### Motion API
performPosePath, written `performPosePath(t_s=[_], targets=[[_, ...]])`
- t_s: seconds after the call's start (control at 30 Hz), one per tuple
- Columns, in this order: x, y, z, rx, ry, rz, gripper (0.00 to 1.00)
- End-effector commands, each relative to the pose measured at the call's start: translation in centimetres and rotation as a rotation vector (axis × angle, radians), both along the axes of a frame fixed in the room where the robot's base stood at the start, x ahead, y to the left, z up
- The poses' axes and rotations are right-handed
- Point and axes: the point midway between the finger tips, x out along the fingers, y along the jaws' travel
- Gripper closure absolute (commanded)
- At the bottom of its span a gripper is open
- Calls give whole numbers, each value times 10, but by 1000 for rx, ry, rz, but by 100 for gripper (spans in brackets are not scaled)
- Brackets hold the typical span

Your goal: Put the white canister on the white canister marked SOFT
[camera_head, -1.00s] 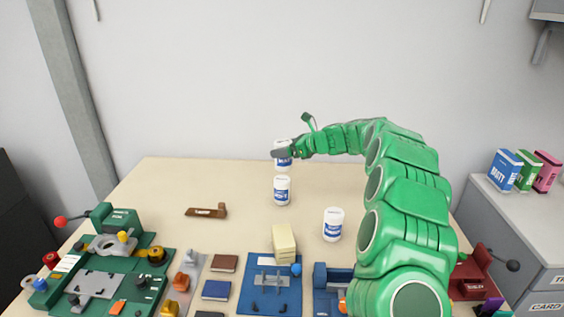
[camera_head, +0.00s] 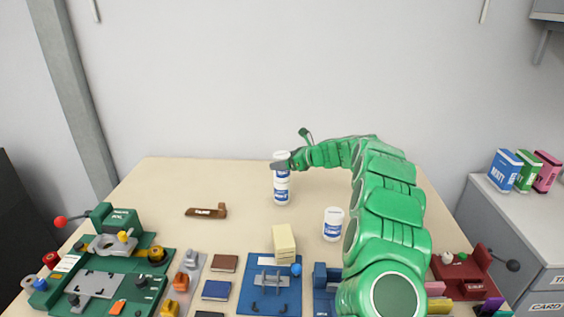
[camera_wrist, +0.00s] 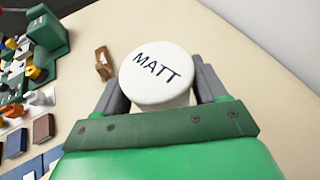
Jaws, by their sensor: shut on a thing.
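My gripper (camera_head: 290,164) is shut on a white canister (camera_head: 281,156) with a blue label. Its lid reads MATT in the wrist view (camera_wrist: 160,75), with a finger on either side. The held canister is upright, directly above another white canister (camera_head: 281,194) with a blue label standing on the table. No gap shows between the two in the head view, but I cannot tell whether the upper one bears on the lower. The lower one's lid is hidden and its label is too small to read. A third white canister (camera_head: 333,225) stands apart, nearer and to the right.
A brown wooden piece (camera_head: 206,212) lies left of the canisters on the beige table (camera_head: 160,185). Green, blue and red fixtures with small blocks crowd the near edge. A grey cabinet (camera_head: 492,220) with several coloured boxes stands at the right.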

Motion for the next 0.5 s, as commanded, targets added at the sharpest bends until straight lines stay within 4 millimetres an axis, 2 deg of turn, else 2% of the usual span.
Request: performPosePath(t_s=[0.3,0.33,0.47,0.5], targets=[[0,0,-2,1,-1,0,71],[0,0,-2,1,-1,0,24],[0,0,-2,0,-1,0,4],[0,0,-2,0,-1,0,3]])
